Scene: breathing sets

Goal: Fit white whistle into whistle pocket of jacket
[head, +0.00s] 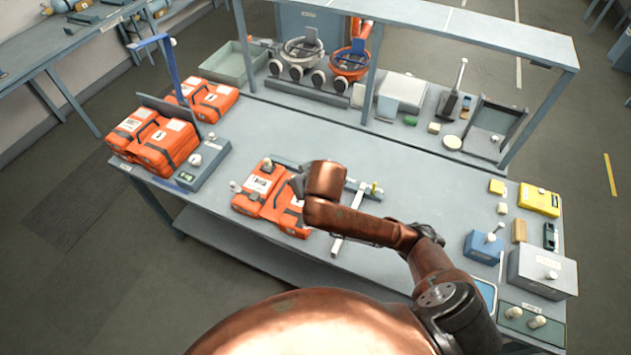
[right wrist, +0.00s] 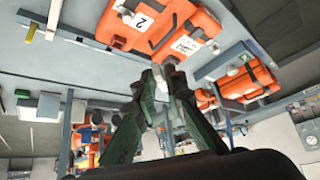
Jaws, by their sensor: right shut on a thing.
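An orange jacket (head: 247,207) with white labels lies folded at the front middle of the bench. In the right wrist view it fills the upper part (right wrist: 203,22), with a label marked 2. My right gripper (head: 296,186) is above the jacket's right side. In the wrist view its fingers (right wrist: 162,72) are closed together at the jacket's edge. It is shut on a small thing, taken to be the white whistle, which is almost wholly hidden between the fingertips. The pocket opening cannot be made out. My left gripper is not in view.
More orange packs (head: 165,147) stand at the left end beside a grey box (head: 204,163). A metal T-shaped stand (head: 350,212) is right of the jacket. Two pale pieces (head: 537,322) lie on a green tray at the right front. A shelf (head: 450,25) overhangs the back.

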